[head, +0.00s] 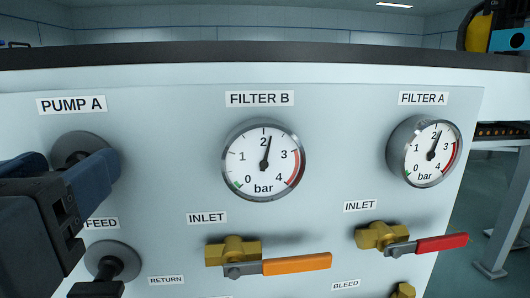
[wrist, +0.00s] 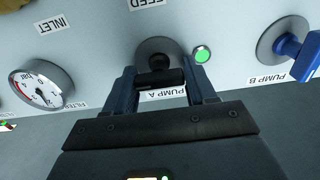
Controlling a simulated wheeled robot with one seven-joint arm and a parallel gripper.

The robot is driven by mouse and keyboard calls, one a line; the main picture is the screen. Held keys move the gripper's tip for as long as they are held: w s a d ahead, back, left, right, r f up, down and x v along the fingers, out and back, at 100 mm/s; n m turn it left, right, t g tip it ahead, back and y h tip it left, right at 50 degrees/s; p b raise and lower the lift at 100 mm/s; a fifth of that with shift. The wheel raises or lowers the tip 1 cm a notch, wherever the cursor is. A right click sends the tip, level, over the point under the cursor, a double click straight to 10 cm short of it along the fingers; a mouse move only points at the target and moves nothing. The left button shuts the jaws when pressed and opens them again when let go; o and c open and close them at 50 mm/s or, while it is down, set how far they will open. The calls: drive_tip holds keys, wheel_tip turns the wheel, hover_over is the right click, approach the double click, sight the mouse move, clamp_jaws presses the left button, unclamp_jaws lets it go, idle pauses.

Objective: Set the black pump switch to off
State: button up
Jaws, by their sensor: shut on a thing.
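The black pump switch (wrist: 158,76) sits on a round grey base beside the PUMP A label (wrist: 164,93) in the wrist view. Its bar handle lies crosswise between the two fingers of my gripper (wrist: 163,84), which is shut on it. In the head view my gripper (head: 75,175) reaches in from the left below the PUMP A label and hides the handle. Only part of the grey base (head: 80,147) shows there. A green lamp (wrist: 202,54) glows beside the switch in the wrist view.
A blue switch (wrist: 297,54) marked PUMP B is to the right in the wrist view. In the head view, another black handle (head: 112,264) is below my gripper. Gauges (head: 263,160) and valves with orange (head: 297,264) and red (head: 441,243) levers are to the right.

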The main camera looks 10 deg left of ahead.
drive_tip(key=shift+r+n+p, duration=0.1)
drive_tip(key=shift+n+p, duration=0.2)
drive_tip(key=shift+p, duration=0.15)
drive_tip(key=n+p, duration=0.1)
drive_tip(key=p, duration=0.1)
drive_tip(key=n+p, duration=0.2)
drive_tip(key=shift+a+r+n, duration=0.1)
drive_tip(key=shift+r+n, duration=0.1)
drive_tip(key=shift+n, duration=0.1)
drive_tip(key=shift+c, duration=0.2)
drive_tip(key=n+p, duration=0.5)
drive_tip(key=p, duration=0.1)
drive_tip(key=shift+s+a, duration=0.1)
drive_tip(key=n+p, duration=0.2)
drive_tip(key=n, duration=0.1)
drive_tip(key=n+p, duration=0.1)
drive_tip(key=shift+a+f+n+p, duration=0.1)
drive_tip(key=shift+f+n+p, duration=0.15)
drive_tip(key=shift+n+p, duration=0.15)
drive_tip(key=shift+s+f+n, duration=0.1)
drive_tip(key=shift+f+n, duration=0.05)
drive_tip(key=shift+n, duration=0.8)
drive_tip(key=shift+f+n, duration=0.15)
drive_tip(key=shift+n, duration=0.8)
drive_tip(key=shift+a, duration=0.1)
drive_tip(key=o, duration=1)
